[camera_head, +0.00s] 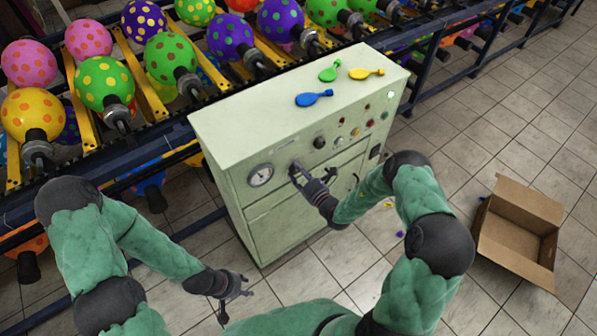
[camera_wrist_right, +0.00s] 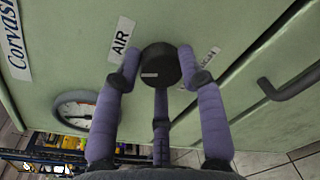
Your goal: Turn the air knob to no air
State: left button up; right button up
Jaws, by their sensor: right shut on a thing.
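The air knob (camera_wrist_right: 158,62) is a round black dial with a pale mark on its face, on the front panel of the pale green machine (camera_head: 290,95). In the right wrist view an "AIR" label (camera_wrist_right: 121,38) sits to its left, and a second label is partly hidden to its right. My right gripper (camera_wrist_right: 160,80) has its fingers around the knob's sides and is shut on it; in the head view the gripper (camera_head: 297,173) covers the knob. My left gripper (camera_head: 236,296) is open and empty, low in front of the machine.
A round gauge (camera_head: 260,174) is left of the knob. Other knobs and coloured buttons (camera_head: 355,132) lie to the right. Blue (camera_head: 313,98), green and yellow flat balloons rest on top. An open cardboard box (camera_head: 520,228) stands on the floor at right; a balloon conveyor runs behind.

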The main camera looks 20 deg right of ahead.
jog(key=n, duration=0.5)
jog(key=shift+h, duration=0.3)
jog(key=n+t, duration=0.1)
jog(key=n, duration=0.4)
jog(key=shift+a+f, duration=0.1)
jog(key=shift+f, duration=0.05)
jog(key=n, duration=0.5)
jog(key=shift+n+b, duration=0.4)
jog(key=n+b, duration=0.1)
jog(key=n, duration=0.4)
jog(key=shift+f+n+t, duration=0.1)
jog(key=shift+n+t, duration=0.3)
jog(key=o, duration=1.2)
jog(key=shift+c, duration=0.2)
